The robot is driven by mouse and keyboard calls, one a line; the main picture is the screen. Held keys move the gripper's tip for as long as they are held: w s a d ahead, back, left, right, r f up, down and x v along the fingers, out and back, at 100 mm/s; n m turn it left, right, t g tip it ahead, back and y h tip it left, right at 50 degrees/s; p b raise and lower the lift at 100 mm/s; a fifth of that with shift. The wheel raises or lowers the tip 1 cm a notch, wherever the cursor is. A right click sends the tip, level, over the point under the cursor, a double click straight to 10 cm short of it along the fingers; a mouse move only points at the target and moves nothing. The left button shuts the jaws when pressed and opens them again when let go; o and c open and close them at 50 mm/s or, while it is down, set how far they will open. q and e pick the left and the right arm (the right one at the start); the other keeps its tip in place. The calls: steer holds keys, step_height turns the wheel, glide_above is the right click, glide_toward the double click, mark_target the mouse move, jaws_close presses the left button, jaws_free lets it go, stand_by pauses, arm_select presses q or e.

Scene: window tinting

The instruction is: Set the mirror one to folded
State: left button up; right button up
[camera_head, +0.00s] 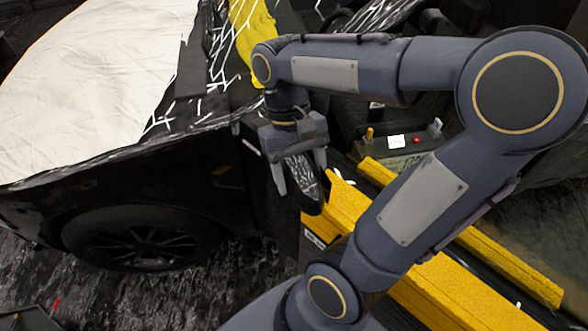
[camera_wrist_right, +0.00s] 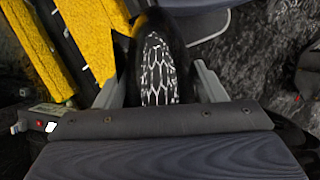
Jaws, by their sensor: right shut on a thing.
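The side mirror (camera_head: 304,178) is a dark, rounded piece at the car's front door, beside the yellow sill. In the right wrist view the mirror (camera_wrist_right: 158,65) shows a black rim and a white net-like pattern. My right gripper (camera_head: 301,183) comes down over the mirror with one finger on each side of it. In the wrist view the right gripper's fingers (camera_wrist_right: 158,88) flank the mirror closely, shut on it. The mirror's mount on the door is mostly hidden. My left gripper is not in view.
The black car's fender and front wheel (camera_head: 145,238) are at the left, with a pale cover (camera_head: 95,75) over the hood. Yellow door parts (camera_head: 460,290) lie at the lower right. A battery-like box (camera_head: 400,148) with a red button stands behind my right arm.

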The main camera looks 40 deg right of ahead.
steer(key=shift+d, duration=0.25)
steer(key=shift+n, duration=0.3)
steer(key=o, duration=1.4)
steer(key=v, duration=0.8)
steer(key=shift+s+a, duration=0.1)
steer(key=shift+f, duration=0.1)
